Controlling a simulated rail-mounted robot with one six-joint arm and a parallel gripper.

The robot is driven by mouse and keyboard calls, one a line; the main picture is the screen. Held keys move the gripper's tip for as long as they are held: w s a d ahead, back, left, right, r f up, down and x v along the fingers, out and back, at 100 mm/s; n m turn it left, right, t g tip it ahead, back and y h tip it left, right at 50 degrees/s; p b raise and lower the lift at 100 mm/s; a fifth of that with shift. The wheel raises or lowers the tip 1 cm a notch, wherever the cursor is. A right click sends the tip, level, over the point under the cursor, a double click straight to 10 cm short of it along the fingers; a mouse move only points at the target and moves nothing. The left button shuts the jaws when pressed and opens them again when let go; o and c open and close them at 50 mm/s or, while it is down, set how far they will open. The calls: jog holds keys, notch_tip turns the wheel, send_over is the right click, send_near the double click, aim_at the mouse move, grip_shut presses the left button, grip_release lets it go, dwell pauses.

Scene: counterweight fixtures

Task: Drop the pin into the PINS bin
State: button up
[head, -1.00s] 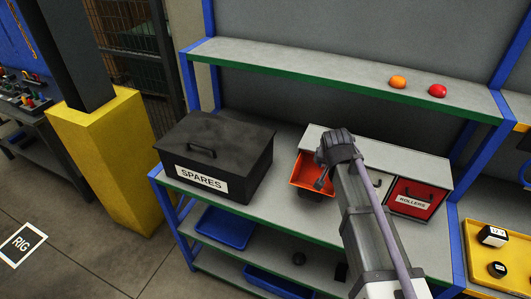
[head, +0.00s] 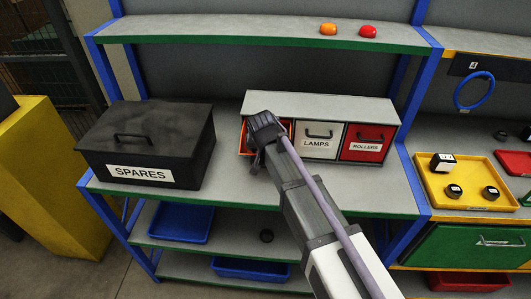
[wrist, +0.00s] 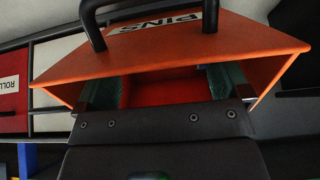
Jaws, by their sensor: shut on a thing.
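The PINS bin (wrist: 180,45) is an orange drawer, pulled open, with a dark handle and a label upside down in the wrist view. In the head view only slivers of the bin (head: 243,142) show beside my arm, left of the LAMPS drawer. My gripper (wrist: 163,90) has its two greenish fingers reaching down into the bin behind its front panel. The front panel hides the fingertips. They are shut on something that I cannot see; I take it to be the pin. In the head view my gripper (head: 257,157) is over the bin.
The grey LAMPS drawer (head: 318,146) and red ROLLERS drawer (head: 367,147) are shut, right of the bin. A black SPARES box (head: 145,145) stands left on the same shelf. An orange lamp (head: 328,29) and a red lamp (head: 367,31) sit on the upper shelf.

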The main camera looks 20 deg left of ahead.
jog(key=shift+r, duration=0.1)
jog(key=shift+f, duration=0.45)
jog(key=o, duration=0.7)
jog(key=shift+r, duration=0.4)
jog(key=p+v, duration=1)
jog(key=v, duration=0.2)
jog(key=shift+s+p, duration=0.1)
jog(key=shift+p, duration=0.25)
jog(key=shift+d, duration=0.1)
